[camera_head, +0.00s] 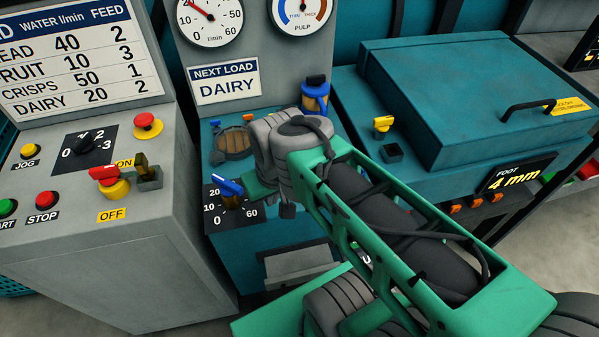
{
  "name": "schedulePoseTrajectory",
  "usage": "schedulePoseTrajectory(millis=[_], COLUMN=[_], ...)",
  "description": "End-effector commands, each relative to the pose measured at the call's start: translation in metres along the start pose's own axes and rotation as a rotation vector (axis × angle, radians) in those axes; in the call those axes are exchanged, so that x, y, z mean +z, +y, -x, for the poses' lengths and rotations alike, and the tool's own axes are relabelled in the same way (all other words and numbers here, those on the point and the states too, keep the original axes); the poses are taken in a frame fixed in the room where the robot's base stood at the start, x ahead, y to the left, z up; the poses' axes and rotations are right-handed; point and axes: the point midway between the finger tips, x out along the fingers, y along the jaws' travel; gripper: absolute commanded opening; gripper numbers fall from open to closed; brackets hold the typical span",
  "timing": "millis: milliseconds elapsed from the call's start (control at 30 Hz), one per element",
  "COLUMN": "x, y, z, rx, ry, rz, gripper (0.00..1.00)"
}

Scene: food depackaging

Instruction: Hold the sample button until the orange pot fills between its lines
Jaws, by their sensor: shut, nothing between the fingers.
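The orange pot (316,98) stands upright at the back of the teal middle unit, with blue around its upper part and a black piece above. Its fill level and lines are too small to read. A small orange button (248,117) sits left of the pot; I cannot tell if it is the sample button. My gripper (287,210) is shut and empty, mostly hidden below my grey wrist, in front of the pot and right of a blue-handled dial. I cannot see it touching anything.
A grey control panel (150,240) with knobs and buttons stands left. A teal lidded machine (450,95) stands right. A sign (224,82) reads NEXT LOAD DAIRY.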

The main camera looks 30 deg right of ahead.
Motion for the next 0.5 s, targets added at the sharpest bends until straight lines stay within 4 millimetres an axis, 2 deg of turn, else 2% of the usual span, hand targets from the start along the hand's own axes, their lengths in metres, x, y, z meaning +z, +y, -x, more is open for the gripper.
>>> schedulePoseTrajectory(millis=[233, 500], x=[0.0024, 0.0026], y=[0.0, 0.0], z=[-0.0085, -0.0093], rx=[0.0, 0.0], ry=[0.001, 0.001], rz=[0.0, 0.0], gripper=[0.0, 0.0])
